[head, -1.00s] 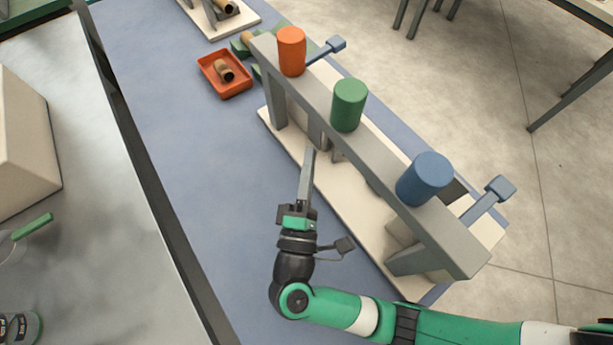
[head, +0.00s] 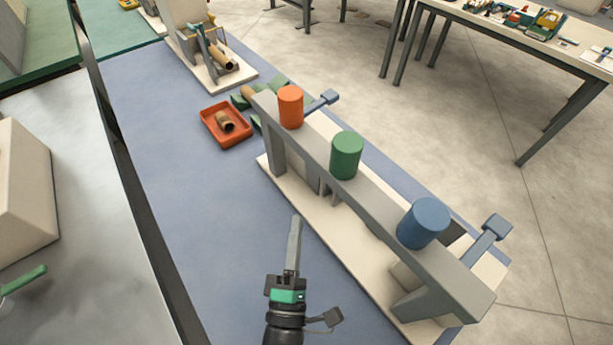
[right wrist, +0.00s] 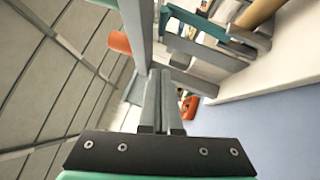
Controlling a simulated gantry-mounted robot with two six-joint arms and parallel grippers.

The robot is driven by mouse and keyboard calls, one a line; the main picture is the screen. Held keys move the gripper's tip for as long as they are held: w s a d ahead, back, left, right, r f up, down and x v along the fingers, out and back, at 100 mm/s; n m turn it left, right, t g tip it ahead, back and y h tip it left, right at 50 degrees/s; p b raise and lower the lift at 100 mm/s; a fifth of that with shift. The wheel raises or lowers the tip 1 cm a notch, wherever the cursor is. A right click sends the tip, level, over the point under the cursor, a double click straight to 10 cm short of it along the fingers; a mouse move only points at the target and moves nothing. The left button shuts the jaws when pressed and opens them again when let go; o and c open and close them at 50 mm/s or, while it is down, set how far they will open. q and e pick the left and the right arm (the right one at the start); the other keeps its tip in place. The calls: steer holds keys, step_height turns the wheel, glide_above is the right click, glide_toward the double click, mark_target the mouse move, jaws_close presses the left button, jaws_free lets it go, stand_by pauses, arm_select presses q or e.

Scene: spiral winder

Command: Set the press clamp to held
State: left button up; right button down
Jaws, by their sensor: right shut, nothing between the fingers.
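The spiral winder's grey beam (head: 381,212) stands over a cream base (head: 330,245) and carries an orange cylinder (head: 290,106), a green cylinder (head: 346,156) and a blue cylinder (head: 423,223). Two blue-grey levers with square heads, a far one (head: 328,98) and a near one (head: 495,228), stick out behind it. I cannot tell which part is the press clamp. My right gripper (head: 296,220) is shut and empty, left of the base and apart from the beam. Its closed fingers also show in the right wrist view (right wrist: 161,98). My left gripper is not in view.
An orange tray (head: 229,139) with a brown tube (head: 226,120) lies on the blue table top (head: 190,175). A second cream-based device with a brown roll (head: 222,58) stands at the back. A grey table with a beige block (head: 22,190) is at left. Blue surface left of my gripper is clear.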

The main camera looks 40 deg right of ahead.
arm_select(q)
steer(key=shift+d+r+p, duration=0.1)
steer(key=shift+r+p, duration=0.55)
steer(key=shift+p, duration=0.05)
arm_select(e)
steer(key=s+d+x, duration=0.1)
steer(key=s+x, duration=0.1)
steer(key=x, duration=1.1)
steer(key=shift+s+d+r, duration=0.2)
steer(key=shift+d+r, duration=0.15)
